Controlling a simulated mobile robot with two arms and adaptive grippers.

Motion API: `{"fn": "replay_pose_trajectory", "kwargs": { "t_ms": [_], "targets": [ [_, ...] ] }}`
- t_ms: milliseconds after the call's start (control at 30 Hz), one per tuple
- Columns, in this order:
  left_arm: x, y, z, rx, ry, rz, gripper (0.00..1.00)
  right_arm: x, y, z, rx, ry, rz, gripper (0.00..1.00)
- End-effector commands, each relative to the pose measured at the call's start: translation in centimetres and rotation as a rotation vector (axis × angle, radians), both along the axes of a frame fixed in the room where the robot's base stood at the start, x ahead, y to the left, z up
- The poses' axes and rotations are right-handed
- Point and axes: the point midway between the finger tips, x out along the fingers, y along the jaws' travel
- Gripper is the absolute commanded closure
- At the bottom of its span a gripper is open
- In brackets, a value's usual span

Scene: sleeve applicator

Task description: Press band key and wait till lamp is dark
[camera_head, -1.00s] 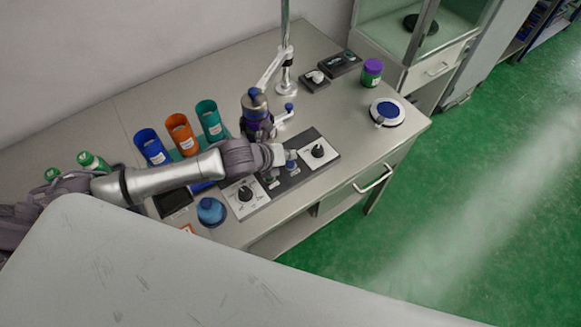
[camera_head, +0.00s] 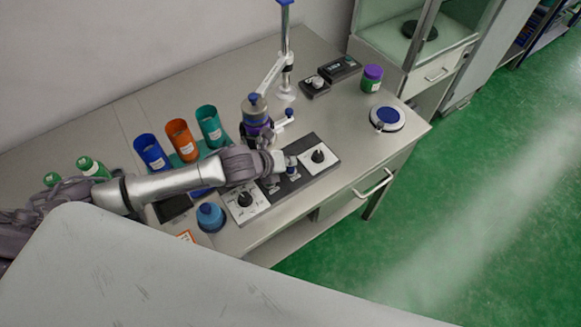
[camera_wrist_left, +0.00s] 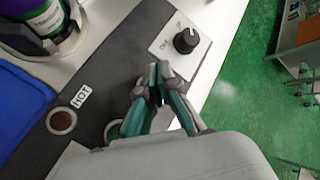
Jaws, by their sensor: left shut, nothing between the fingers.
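The dark control panel (camera_head: 263,188) lies on the bench, with a white knob plate at each end and small round fittings between them. My left gripper (camera_head: 281,163) is over the panel's middle, close to the far knob plate (camera_head: 320,157). In the left wrist view its fingers (camera_wrist_left: 157,82) are shut together with nothing between them. They hide part of the panel, including most of a round ringed fitting (camera_wrist_left: 113,131). A round lamp (camera_wrist_left: 62,121) beside a HOT label (camera_wrist_left: 81,96) looks dark brown, not glowing. I cannot tell whether the fingertips touch a key. My right gripper is not in view.
Blue (camera_head: 151,153), orange (camera_head: 181,140) and teal (camera_head: 211,125) cups stand to the left. The bench's right end holds a round blue-topped disc (camera_head: 387,118).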

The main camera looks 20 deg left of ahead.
Motion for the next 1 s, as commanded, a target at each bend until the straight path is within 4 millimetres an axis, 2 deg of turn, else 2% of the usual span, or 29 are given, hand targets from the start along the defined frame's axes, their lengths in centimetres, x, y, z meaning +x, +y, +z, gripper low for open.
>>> {"fn": "replay_pose_trajectory", "kwargs": {
  "t_ms": [1000],
  "targets": [
    [-0.01, 0.0, -0.85, 0.0, 0.0, 0.0, 1.0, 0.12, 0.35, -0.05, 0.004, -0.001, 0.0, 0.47]
  ]
}}
